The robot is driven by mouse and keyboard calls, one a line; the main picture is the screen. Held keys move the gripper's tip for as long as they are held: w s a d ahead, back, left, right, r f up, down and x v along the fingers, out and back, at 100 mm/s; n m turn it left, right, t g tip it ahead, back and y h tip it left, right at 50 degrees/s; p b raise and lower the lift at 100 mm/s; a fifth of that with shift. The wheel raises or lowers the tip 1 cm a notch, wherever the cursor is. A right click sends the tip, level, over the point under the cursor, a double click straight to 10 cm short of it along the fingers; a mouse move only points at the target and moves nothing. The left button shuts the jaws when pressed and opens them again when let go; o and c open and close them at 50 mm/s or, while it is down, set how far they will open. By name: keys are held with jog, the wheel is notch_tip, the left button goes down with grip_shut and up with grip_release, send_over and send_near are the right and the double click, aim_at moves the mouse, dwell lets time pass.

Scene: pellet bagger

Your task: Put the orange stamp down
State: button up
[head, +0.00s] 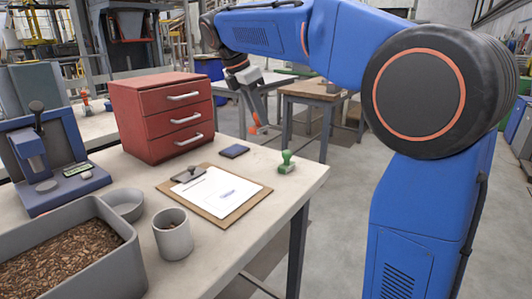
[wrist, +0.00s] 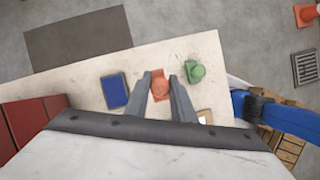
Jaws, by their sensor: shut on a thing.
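My gripper (head: 256,115) is shut on the orange stamp (head: 254,130) and holds it in the air, with a gap to the tabletop below. In the wrist view the orange stamp (wrist: 160,85) sits between the two fingertips (wrist: 161,80), with the table under it. The green stamp (head: 287,162) stands upright near the table's right edge. In the wrist view the green stamp (wrist: 195,72) is just right of the orange one. The dark blue ink pad (head: 234,151) lies left of the green stamp, and also shows in the wrist view (wrist: 115,92).
A clipboard (head: 247,211) with paper lies on the worktable (head: 270,250). A red drawer cabinet (head: 150,122) stands behind it. A grey cup (head: 172,240), a bowl (head: 125,203) and a pellet bin (head: 118,270) stand at left. Tabletop between ink pad and green stamp is bare.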

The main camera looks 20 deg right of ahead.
aim_at(259, 128)
jog(key=f, duration=0.4)
jog(key=shift+w+d+f, duration=0.2)
jog(key=shift+f, duration=2.75)
jog(key=shift+f, duration=0.1)
jog(key=o, duration=0.8)
jog(key=shift+o, duration=0.2)
jog(key=v, duration=1.2)
jog(key=shift+a, duration=0.1)
jog(key=shift+s, duration=0.1)
